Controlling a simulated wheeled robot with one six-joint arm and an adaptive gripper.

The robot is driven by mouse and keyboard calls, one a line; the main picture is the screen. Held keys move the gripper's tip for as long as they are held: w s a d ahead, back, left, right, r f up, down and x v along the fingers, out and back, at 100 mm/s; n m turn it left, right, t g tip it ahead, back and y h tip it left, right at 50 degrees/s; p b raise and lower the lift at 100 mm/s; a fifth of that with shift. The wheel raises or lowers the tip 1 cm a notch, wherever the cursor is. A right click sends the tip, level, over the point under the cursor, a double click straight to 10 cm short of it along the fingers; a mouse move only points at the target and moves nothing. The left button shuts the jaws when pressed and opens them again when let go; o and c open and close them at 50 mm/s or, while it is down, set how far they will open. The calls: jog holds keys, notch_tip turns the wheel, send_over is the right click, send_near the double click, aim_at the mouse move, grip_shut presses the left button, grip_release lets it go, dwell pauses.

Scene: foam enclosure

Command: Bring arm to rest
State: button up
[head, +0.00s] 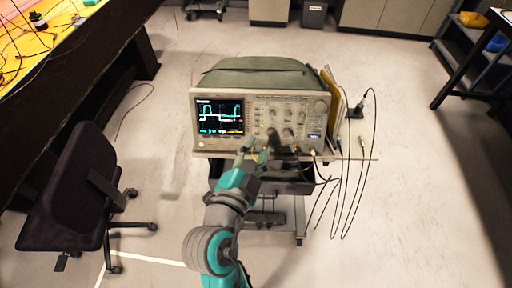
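My arm reaches up from the bottom middle of the head view. My gripper (257,152) is at its end, in front of the lower control panel of a grey oscilloscope (318,108). Its two fingers look spread apart, with nothing seen between them. The fingers hide some of the lower knobs and connectors. I cannot tell whether a fingertip touches the panel. The oscilloscope's screen (219,116) is lit and shows traces.
The oscilloscope stands on a wheeled cart (355,154) with black cables (345,195) hanging at its right. A dark office chair (72,190) stands left, near a workbench (60,50). A shelf rack (465,50) is at the upper right. The floor at right is clear.

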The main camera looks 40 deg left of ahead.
dwell(0.3)
jog(key=s+d+f+n+g, duration=0.1)
jog(key=s+d+f+n, duration=0.15)
jog(key=d+f, duration=0.75)
jog(key=s+d+f+n+g, duration=0.1)
jog(key=d+f+n, duration=0.2)
jog(key=d+f, duration=0.7)
jog(key=s+d+r+h, duration=0.1)
jog(key=s+d, duration=0.4)
jog(key=d, duration=0.2)
jog(key=s+d+h, duration=0.1)
jog(key=s+d, duration=0.3)
jog(key=d, duration=0.3)
jog(key=s+d+r+h, duration=0.3)
jog(key=s+d+r, duration=0.2)
jog(key=s, duration=0.7)
jog(key=shift+s+d+r+m+t+h, duration=0.15)
jog(key=shift+s+d+m+t+h, duration=0.2)
jog(key=shift+d, duration=0.75)
